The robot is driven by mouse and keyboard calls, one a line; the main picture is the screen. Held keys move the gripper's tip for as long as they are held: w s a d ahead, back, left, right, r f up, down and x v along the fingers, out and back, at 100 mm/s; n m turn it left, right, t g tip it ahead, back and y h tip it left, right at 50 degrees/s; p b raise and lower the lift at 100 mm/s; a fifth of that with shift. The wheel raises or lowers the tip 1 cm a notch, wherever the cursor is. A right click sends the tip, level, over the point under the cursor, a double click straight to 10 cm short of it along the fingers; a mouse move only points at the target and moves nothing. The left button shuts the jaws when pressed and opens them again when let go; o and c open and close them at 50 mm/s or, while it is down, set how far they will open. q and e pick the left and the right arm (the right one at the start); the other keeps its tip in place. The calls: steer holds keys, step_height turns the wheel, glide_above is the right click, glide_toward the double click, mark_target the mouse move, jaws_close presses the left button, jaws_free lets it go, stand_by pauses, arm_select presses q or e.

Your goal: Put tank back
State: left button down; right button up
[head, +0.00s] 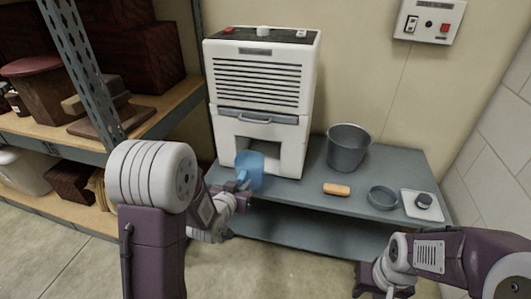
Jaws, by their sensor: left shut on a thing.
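The blue see-through tank (251,166) is in front of the white dehumidifier (260,88), at the lower left of its dark front opening (275,148). My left gripper (240,186) is shut on the tank from the front left; the fingers are small and partly hidden by the tank and my arm. I cannot tell whether the tank touches the shelf or the machine. My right gripper (370,280) is low at the right, in front of the bench; its fingers are not clear.
A grey bench (310,190) carries a grey bucket (347,149), an orange-tan block (337,189), a round grey dish (383,198) and a white plate with a dark knob (423,203). A storage rack (160,108) stands left. A switch panel (430,20) is on the wall.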

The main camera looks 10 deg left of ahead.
mark_target(254, 158)
arm_select(q)
steer(key=w+p, duration=0.3)
steer(key=p, duration=0.1)
steer(key=w+p, duration=0.3)
steer(key=w, duration=0.1)
steer(key=w+r+p, duration=0.1)
steer(key=w+p, duration=0.3)
steer(key=shift+w+d+r+p, duration=0.1)
steer(key=shift+w+d+p, duration=0.05)
steer(key=shift+d+p, duration=0.15)
steer(key=x, duration=0.1)
steer(key=b+x, duration=0.1)
steer(key=x, duration=0.1)
steer(key=b+x, duration=0.1)
steer(key=x, duration=0.1)
steer(key=shift+w+r, duration=0.2)
steer(key=shift+r, duration=0.05)
steer(key=shift+w+r, duration=0.15)
steer(key=shift+w, duration=0.35)
steer(key=f+b, duration=0.1)
steer(key=f, duration=0.1)
steer(key=f+b, duration=0.2)
steer(key=shift+w, duration=0.25)
steer(key=shift+r, duration=0.25)
steer(key=shift+f, duration=0.2)
steer(key=c, duration=1.3)
jaws_free()
steer(key=shift+r, duration=0.15)
